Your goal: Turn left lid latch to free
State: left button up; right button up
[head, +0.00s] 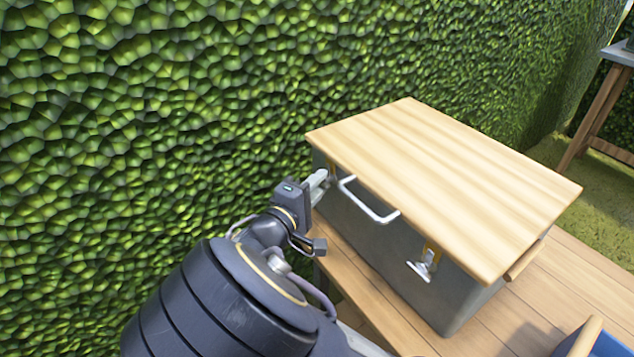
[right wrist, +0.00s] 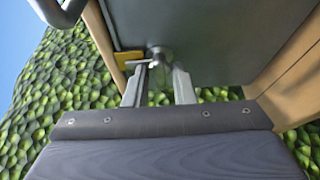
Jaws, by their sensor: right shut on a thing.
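A grey metal box (head: 385,252) with a flat wooden lid (head: 440,175) stands on a wooden table, its lid down. The left lid latch, at the box's left front corner, is mostly hidden by my gripper in the head view. In the right wrist view the latch (right wrist: 158,58) shows as a metal knob and bar beside a yellow plate. My right gripper (head: 322,180) is at this latch, its fingers (right wrist: 158,85) on either side of the metal part, shut on it. The right lid latch (head: 425,262) hangs on the box front. My left gripper is not in view.
A white handle (head: 368,203) sticks out of the box front between the latches. A green hedge (head: 150,110) rises close behind and left. The wooden table (head: 555,285) has bare room right of the box. A blue container (head: 605,345) is at bottom right.

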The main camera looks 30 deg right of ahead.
jog(key=shift+w+r+n+g+y+p, duration=0.1)
jog(key=shift+n+g+y+p, duration=0.3)
jog(key=shift+n+g+p, duration=1.7)
jog(key=shift+w+r+n+g+y+p, duration=0.3)
jog(key=shift+n+p, duration=1.85)
jog(key=shift+p, duration=3.65)
jog(key=shift+s+f+n+g+y+p, duration=0.15)
jog(key=shift+n+g+y+p, duration=0.6)
jog(key=shift+n+p, duration=2.3)
jog(key=shift+m+g+h+p, duration=0.25)
jog(key=shift+m+g+p, duration=0.1)
jog(key=shift+m+p, duration=0.55)
jog(key=o, duration=0.9)
jog(key=shift+o, duration=0.2)
jog(key=shift+a, duration=0.1)
jog(key=v, duration=0.7)
jog(key=shift+a, duration=0.35)
